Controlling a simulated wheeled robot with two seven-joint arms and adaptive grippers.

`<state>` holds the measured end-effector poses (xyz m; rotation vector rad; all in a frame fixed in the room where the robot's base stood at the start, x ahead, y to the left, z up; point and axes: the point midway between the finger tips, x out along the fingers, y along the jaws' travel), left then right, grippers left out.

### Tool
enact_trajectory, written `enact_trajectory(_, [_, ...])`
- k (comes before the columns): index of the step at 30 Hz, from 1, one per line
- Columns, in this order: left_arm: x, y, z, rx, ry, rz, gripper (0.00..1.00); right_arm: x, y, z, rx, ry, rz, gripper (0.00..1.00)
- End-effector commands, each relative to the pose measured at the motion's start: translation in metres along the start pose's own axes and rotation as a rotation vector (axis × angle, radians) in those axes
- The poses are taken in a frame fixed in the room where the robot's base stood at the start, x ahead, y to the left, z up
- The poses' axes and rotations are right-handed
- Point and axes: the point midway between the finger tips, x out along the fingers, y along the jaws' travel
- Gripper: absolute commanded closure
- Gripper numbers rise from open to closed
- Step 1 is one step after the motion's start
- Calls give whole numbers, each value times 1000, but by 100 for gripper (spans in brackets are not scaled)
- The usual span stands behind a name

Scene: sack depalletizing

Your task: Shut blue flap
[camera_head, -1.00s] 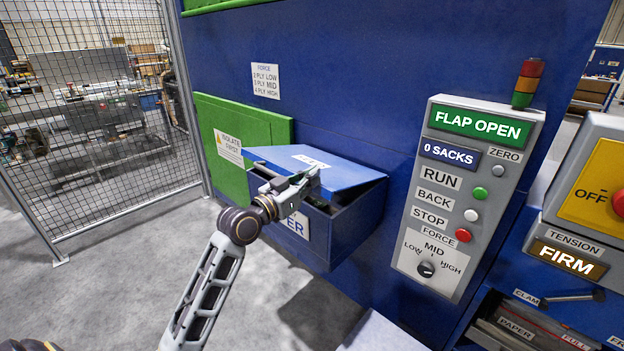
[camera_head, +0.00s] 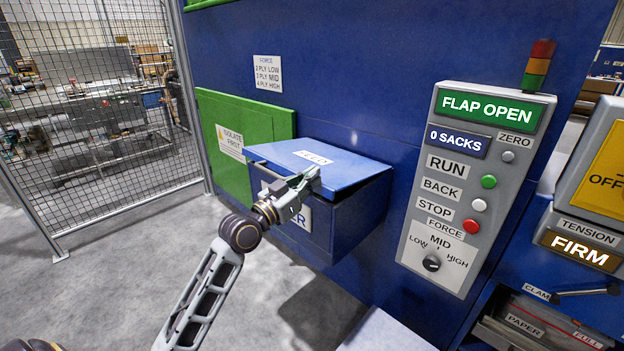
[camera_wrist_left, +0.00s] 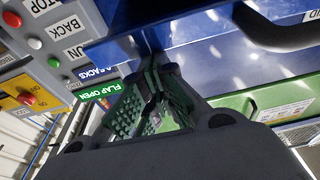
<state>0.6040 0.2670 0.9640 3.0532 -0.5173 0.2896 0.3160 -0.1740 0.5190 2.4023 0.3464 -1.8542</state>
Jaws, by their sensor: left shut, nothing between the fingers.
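The blue flap (camera_head: 345,171) is the lid of a blue box (camera_head: 345,225) that juts from the blue machine wall. It lies almost level over the box, with a thin dark gap at its right edge. My left gripper (camera_head: 310,182) is shut and empty, with its tips at the flap's front edge by the white label. In the left wrist view the shut fingers (camera_wrist_left: 155,85) point at blue surfaces; exact contact is hard to tell. The green display (camera_head: 486,108) reads FLAP OPEN. My right gripper is not in view.
A grey control panel (camera_head: 445,255) with buttons and a force knob stands right of the box. A tension unit (camera_head: 577,250) reading FIRM is farther right. A green panel (camera_head: 275,122) is behind left, and a mesh fence (camera_head: 95,145) stands at the left.

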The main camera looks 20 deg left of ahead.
Motion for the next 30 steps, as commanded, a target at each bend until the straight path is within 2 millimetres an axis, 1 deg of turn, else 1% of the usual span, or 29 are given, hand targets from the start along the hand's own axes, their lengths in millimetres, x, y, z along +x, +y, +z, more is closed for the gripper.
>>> enact_trajectory(1, [-1,0,5,0,3,1,100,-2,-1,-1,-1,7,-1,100])
enact_trajectory(4, [-3,0,8,0,14,1,100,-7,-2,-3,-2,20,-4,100])
enact_trajectory(10, [-5,0,15,0,36,0,100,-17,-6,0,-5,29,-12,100])
enact_trajectory(20, [-9,0,25,1,49,0,100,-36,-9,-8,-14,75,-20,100])
enact_trajectory(22, [-10,0,27,1,49,0,100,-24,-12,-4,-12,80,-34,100])
enact_trajectory(30, [-14,0,39,0,49,0,100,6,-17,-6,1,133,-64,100])
